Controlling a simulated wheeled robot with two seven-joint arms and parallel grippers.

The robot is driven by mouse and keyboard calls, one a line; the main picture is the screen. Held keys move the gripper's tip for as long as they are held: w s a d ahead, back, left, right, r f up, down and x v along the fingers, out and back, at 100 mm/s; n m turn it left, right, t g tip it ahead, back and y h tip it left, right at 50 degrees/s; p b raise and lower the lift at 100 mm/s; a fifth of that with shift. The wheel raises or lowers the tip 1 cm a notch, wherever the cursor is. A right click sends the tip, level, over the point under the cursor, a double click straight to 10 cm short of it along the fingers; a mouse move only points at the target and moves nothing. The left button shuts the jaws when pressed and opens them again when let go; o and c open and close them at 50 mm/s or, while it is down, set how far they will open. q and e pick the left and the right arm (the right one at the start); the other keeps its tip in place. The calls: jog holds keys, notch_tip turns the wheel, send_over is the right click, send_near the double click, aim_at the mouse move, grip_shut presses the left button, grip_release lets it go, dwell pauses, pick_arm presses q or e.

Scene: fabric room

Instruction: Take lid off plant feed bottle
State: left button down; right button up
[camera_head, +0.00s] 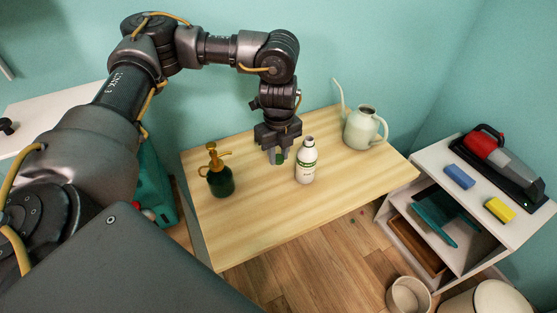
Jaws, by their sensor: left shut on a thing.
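The plant feed bottle (306,165), white with a dark green label, stands upright on the wooden table (270,220). Its neck is bare at the top, with no lid on it. My left gripper (279,157) points down just left of the bottle, low over the table. It is shut on a small green thing (279,158) that looks like the lid, mostly hidden between the fingers. My right gripper is not in view.
A green spray bottle (219,178) stands at the table's left. A pale watering can (362,129) stands at the back right. A white shelf (465,200) with a handheld vacuum (497,160) and sponges is to the right. The table's front is clear.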

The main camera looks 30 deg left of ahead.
aim_at(278, 156)
pick_arm(q)
jog(key=shift+w+a+f, duration=0.1)
jog(key=shift+w+f, duration=0.05)
jog(key=shift+f, duration=0.8)
jog(key=shift+w+a+f, duration=0.1)
jog(key=shift+f, duration=0.85)
jog(key=shift+d, duration=0.1)
jog(key=shift+f, duration=0.1)
jog(key=c, duration=1.2)
grip_release()
jog(key=shift+o, duration=0.2)
notch_tip(278, 156, up, 12)
jog(key=shift+r, duration=0.2)
